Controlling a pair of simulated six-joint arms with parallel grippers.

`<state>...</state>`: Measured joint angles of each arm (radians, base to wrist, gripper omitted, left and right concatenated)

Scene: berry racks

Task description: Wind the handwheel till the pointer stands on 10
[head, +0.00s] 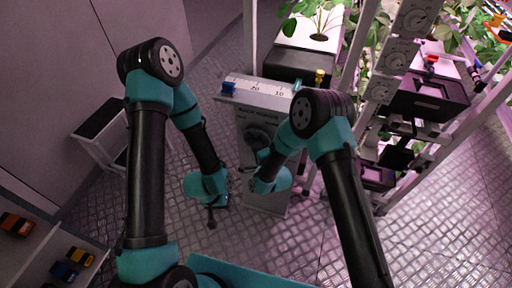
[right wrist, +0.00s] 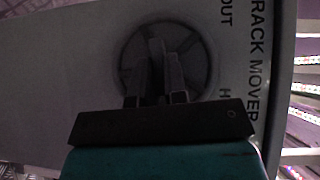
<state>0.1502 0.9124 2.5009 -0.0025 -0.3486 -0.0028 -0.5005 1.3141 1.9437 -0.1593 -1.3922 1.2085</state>
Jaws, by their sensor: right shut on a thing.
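The handwheel (head: 257,137) is a dark disc on the grey front panel of the rack mover (head: 268,200). The right wrist view shows the wheel (right wrist: 128,50) straight ahead, partly covered by the fingers. My right gripper (right wrist: 160,72) is shut on the handwheel; which part it grips is hard to tell. In the head view my right gripper (head: 250,170) is partly hidden by its wrist. The white scale (head: 262,88) on top shows 20 and 10. A blue block (head: 228,88) sits at its left end; I cannot tell whether it is the pointer. My left gripper (head: 211,216) hangs low, left of the panel, its jaws unclear.
Panel lettering (right wrist: 257,60) reads RACK MOVER and OUT. A yellow knob (head: 319,76) stands right of the scale. Plant racks (head: 395,80) with dials are at the right. A small bench (head: 98,120) and a shelf with coloured boxes (head: 60,255) are at the left. Floor between is clear.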

